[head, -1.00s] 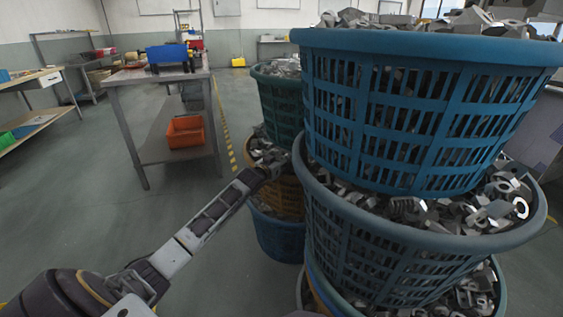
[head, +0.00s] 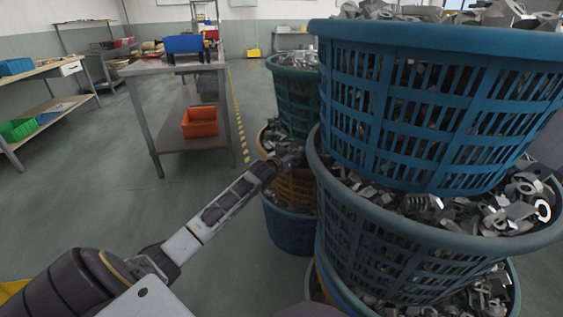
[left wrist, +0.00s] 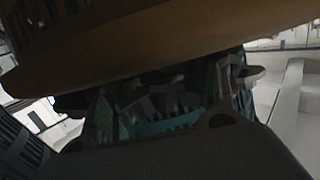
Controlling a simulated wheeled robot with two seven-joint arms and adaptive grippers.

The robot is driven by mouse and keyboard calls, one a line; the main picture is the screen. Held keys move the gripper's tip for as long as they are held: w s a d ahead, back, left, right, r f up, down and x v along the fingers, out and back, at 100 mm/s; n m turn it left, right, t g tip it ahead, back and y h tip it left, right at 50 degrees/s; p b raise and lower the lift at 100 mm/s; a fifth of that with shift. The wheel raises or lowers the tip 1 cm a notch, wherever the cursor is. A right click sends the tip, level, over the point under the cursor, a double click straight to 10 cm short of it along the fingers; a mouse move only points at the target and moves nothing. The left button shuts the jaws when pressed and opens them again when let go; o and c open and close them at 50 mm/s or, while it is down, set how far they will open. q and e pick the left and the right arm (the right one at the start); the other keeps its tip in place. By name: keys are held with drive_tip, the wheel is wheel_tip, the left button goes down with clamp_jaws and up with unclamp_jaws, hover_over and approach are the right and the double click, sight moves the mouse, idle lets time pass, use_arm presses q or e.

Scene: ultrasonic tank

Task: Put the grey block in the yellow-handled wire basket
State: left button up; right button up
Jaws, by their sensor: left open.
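I cannot make out the grey block or the yellow-handled wire basket in either view. My left arm reaches up from the lower left of the head view. My left gripper (head: 287,158) is open beside the stacked baskets, close to an orange-brown basket (head: 296,188) of metal parts. I see nothing held in it, though its fingers are small and dark there. In the left wrist view dark gripper parts (left wrist: 160,100) and a large brown shape block most of the picture. My right gripper is out of view.
Big blue baskets (head: 430,110) full of metal parts stand stacked on the right, close by. A green basket (head: 296,100) tops the stack behind. A metal table (head: 170,68) with an orange bin (head: 200,122) below stands at the back left. The floor (head: 90,190) at left is clear.

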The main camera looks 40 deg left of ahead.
use_arm(q)
drive_tip(key=shift+s+d+r+p, duration=0.15)
drive_tip(key=shift+s+p, duration=0.15)
drive_tip(key=shift+s, duration=0.6)
drive_tip(key=shift+s+r+p, duration=0.1)
drive_tip(key=shift+s+p, duration=0.2)
drive_tip(key=shift+s, duration=0.6)
drive_tip(key=shift+s+r+p, duration=0.15)
drive_tip(key=shift+s+p, duration=0.2)
drive_tip(key=shift+s, duration=0.5)
drive_tip(key=s, duration=0.2)
drive_tip(key=s+p, duration=0.1)
drive_tip(key=s, duration=0.1)
drive_tip(key=s+r, duration=0.1)
drive_tip(key=shift+s+d+p, duration=0.2)
drive_tip(key=shift+s+p, duration=0.2)
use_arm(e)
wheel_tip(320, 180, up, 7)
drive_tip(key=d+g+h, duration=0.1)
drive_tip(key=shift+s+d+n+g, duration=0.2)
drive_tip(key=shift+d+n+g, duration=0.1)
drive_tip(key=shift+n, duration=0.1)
use_arm(q)
drive_tip(key=shift+o, duration=0.4)
drive_tip(key=shift+f, duration=0.1)
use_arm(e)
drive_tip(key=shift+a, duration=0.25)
